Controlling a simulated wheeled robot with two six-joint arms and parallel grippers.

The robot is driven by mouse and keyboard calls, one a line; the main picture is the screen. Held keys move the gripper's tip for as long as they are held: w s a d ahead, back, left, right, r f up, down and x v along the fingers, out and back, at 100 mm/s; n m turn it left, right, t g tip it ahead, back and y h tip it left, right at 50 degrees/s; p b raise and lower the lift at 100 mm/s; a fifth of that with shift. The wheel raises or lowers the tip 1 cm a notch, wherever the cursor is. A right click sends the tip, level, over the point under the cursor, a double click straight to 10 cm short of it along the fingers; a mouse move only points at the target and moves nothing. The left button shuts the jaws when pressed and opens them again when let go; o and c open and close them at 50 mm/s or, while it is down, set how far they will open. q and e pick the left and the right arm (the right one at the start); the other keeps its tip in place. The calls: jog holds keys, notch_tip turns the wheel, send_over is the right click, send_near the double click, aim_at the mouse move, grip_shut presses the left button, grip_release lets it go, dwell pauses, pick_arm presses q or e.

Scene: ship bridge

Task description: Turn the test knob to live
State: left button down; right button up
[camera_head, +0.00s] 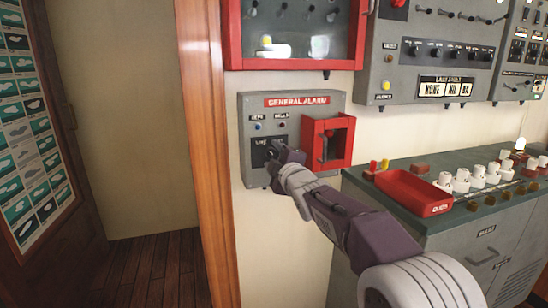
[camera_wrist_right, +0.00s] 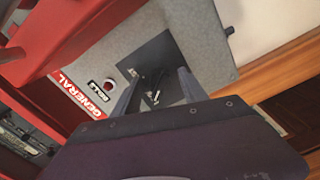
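The grey general alarm panel (camera_head: 292,104) is fixed to the wall, with a red label across its top. It also shows tilted in the right wrist view (camera_wrist_right: 205,35). A dark plate (camera_head: 258,150) sits at its lower left; its lettering is too small to read surely. In the right wrist view, a small metallic knob (camera_wrist_right: 153,96) shows on that dark plate. My right gripper (camera_head: 275,157) is at the plate and hides part of it. Its fingers (camera_wrist_right: 156,92) are apart, one on each side of the knob, with visible gaps. My left gripper is out of view.
A red open-fronted guard box (camera_head: 341,140) sticks out just right of the gripper. A red cabinet (camera_head: 297,64) hangs above the panel. A console with a red tray (camera_head: 405,187) and several white knobs stands at right. The wooden door post (camera_head: 207,140) is at left.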

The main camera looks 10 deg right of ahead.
jog(key=s+d, duration=0.1)
jog(key=s, duration=0.8)
